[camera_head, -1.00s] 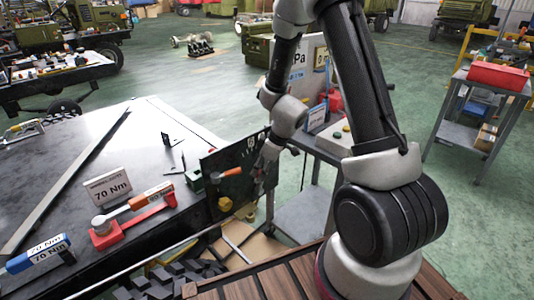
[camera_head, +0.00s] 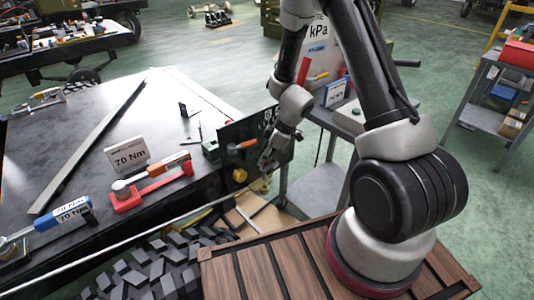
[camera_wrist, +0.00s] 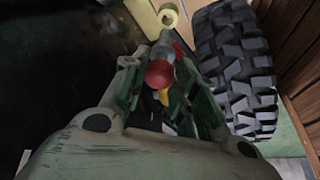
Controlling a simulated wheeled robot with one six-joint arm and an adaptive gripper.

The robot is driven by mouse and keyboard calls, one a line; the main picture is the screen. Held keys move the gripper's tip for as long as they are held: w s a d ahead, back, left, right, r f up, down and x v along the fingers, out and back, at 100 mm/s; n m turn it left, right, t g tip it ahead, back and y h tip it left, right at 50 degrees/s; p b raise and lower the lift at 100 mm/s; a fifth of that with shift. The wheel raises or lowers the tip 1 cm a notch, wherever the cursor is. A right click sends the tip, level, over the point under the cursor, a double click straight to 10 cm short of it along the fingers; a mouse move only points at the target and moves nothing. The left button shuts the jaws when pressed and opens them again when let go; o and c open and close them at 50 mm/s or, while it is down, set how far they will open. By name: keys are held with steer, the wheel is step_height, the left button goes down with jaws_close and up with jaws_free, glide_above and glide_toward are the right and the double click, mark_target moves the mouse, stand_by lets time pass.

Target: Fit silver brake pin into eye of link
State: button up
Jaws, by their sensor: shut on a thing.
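My gripper (camera_wrist: 156,70) is shut on a silver pin (camera_wrist: 164,47) with a round red knob (camera_wrist: 159,74), which sits between the two fingers in the wrist view. The pin's far end points toward a pale yellow ring (camera_wrist: 169,16) at the top of that view. The ring and pin look close, but I cannot tell whether they touch or whether the ring is the link's eye. In the head view my gripper (camera_head: 268,160) hangs before a dark green panel (camera_head: 255,143); the pin is too small to make out there. A yellow part (camera_head: 240,175) shows low on the panel.
A knobbly black tyre (camera_wrist: 232,65) lies right of my gripper in the wrist view. A dark workbench (camera_head: 75,190) with torque wrenches and a 70 Nm sign (camera_head: 130,157) stands left. A grey trolley (camera_head: 318,188) stands behind the arm. Green floor is open farther back.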

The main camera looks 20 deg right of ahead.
steer(key=shift+f, duration=1.6)
steer(key=shift+f, duration=3)
steer(key=o, duration=1.2)
steer(key=shift+c, duration=0.2)
steer(key=v, duration=1.2)
